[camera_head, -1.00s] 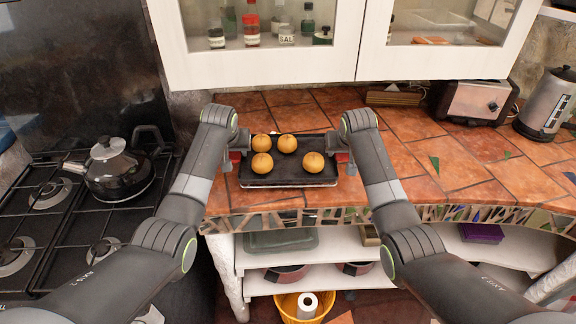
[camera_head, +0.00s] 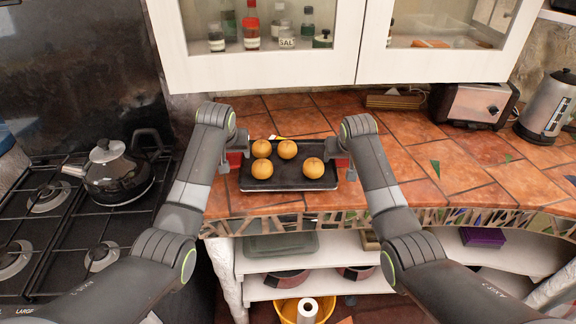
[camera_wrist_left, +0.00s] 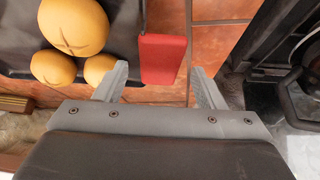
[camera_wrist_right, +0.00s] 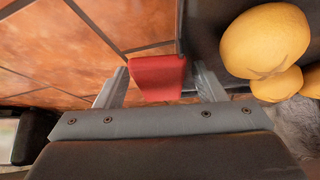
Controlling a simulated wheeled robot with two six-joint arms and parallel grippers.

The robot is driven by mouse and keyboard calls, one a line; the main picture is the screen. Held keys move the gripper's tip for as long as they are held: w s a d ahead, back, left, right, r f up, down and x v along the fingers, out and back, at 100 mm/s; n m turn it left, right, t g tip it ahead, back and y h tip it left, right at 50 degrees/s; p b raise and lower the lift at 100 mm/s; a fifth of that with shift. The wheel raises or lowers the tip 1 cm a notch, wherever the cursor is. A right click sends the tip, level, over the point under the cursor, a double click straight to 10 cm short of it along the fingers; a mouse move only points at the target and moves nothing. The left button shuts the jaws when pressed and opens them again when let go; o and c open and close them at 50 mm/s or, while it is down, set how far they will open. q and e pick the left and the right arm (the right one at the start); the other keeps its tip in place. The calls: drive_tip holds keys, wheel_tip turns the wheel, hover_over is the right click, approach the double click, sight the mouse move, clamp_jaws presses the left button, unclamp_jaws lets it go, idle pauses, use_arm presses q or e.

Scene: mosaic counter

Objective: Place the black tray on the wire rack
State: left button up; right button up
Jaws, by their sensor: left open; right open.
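The black tray (camera_head: 290,184) sits on the counter near its front edge, carrying several round orange-yellow fruits (camera_head: 313,167). It has a red handle at each end. My left gripper (camera_head: 237,150) is open at the left end, and in the left wrist view the left red handle (camera_wrist_left: 162,58) shows between its spread fingers. My right gripper (camera_head: 338,150) is open at the right end, with the right red handle (camera_wrist_right: 158,77) between its fingers. No wire rack can be made out; whether one lies hidden under the tray I cannot tell.
A stove with a black kettle (camera_head: 117,172) stands at the left. A toaster (camera_head: 472,104) and an electric kettle (camera_head: 547,106) stand at the back right. The tiled counter (camera_head: 440,165) right of the tray is mostly clear. A white cabinet (camera_head: 270,68) hangs above.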

drive_tip(key=shift+r, duration=0.1)
use_arm(q)
drive_tip(key=v, duration=0.9)
use_arm(e)
drive_tip(key=v, duration=1.1)
drive_tip(key=shift+s+r, duration=0.25)
drive_tip(key=shift+r, duration=0.1)
use_arm(q)
drive_tip(key=shift+f, duration=0.15)
